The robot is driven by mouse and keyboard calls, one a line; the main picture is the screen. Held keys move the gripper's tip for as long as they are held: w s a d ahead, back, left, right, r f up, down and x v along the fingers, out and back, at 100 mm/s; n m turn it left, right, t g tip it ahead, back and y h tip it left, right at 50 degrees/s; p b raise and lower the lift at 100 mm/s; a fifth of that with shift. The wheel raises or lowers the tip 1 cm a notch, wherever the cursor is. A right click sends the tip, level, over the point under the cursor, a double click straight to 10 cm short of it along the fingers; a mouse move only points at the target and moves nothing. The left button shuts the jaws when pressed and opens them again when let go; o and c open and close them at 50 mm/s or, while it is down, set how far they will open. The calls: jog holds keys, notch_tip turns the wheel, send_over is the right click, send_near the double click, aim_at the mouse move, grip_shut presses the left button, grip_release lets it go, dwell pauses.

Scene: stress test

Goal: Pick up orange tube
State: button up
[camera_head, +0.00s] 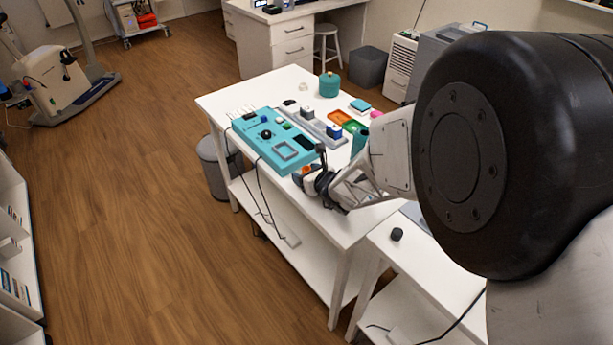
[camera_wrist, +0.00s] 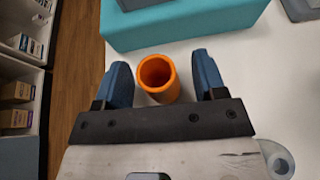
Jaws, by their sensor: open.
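The orange tube (camera_wrist: 158,79) stands on the white table in the wrist view, its open round end facing the camera. My gripper (camera_wrist: 163,80) is open, with one blue fingertip on each side of the tube. A small gap shows between the tube and each finger. In the head view, my gripper (camera_head: 312,180) is low over the table's front edge, and only a bit of the orange tube (camera_head: 306,169) shows beside it.
A teal device box (camera_head: 272,140) lies just beyond the tube; it also fills the top of the wrist view (camera_wrist: 185,25). A grey rack (camera_head: 308,122), orange and green trays (camera_head: 340,117) and a teal jar (camera_head: 329,85) stand farther back on the white table (camera_head: 225,103). A black knob-like object (camera_head: 396,234) sits on a neighbouring table.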

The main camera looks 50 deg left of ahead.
jog(key=c, duration=1)
jog(key=shift+r, duration=0.2)
jog(key=shift+r, duration=1.55)
jog(key=s+d, duration=0.3)
jog(key=d, duration=0.4)
jog(key=s+d+r, duration=0.1)
jog(key=s+d, duration=0.3)
jog(key=d, duration=0.3)
jog(key=shift+s+r, duration=0.25)
jog(key=shift+r, duration=0.05)
jog(key=shift+d, duration=0.1)
